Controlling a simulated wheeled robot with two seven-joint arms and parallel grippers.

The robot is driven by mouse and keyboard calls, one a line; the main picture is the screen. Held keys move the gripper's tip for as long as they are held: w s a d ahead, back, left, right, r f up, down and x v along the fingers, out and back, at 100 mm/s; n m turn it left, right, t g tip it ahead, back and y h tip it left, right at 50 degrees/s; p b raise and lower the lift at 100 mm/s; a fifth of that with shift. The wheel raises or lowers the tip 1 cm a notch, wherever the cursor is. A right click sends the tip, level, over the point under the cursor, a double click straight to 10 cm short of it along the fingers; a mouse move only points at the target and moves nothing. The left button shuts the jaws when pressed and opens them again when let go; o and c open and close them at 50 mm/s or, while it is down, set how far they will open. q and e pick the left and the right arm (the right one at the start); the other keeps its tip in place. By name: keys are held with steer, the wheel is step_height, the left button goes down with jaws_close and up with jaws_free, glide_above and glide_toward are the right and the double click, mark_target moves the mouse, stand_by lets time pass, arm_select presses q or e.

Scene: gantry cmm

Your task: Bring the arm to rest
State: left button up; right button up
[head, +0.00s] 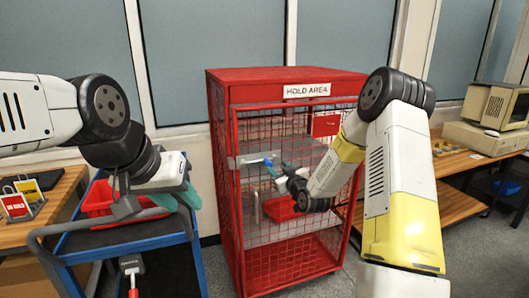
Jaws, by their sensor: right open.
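My right arm reaches in from the right to the front of the red mesh cage (233,200), which bears a "HOLD AREA" sign (307,90). My left gripper (184,197) hangs over the blue cart (130,240) at the left, next to a red bin (98,204). Its teal fingers are partly hidden by the wrist, and their opening is unclear.
Inside the cage, a red bin (279,209) sits on a shelf. A wooden bench (60,195) with tag holders (18,205) stands at the left. Another bench (455,162) with a beige monitor (495,106) stands at the right. Grey floor (470,240) is clear at the lower right.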

steer(key=s+d+r+m+g+h, duration=0.1)
steer(key=s+d+r+g+h, duration=0.15)
steer(key=s+r, duration=0.5)
steer(key=s+d+r+m+g+h, duration=0.1)
steer(key=s+d+r+m+g, duration=0.15)
steer(key=s+r, duration=0.5)
steer(key=s+d+m+g, duration=0.1)
steer(key=s+g, duration=0.4)
steer(key=s, duration=2.1)
steer(key=shift+m, duration=0.65)
steer(key=shift+r+y, duration=0.1)
steer(key=shift+y, duration=0.15)
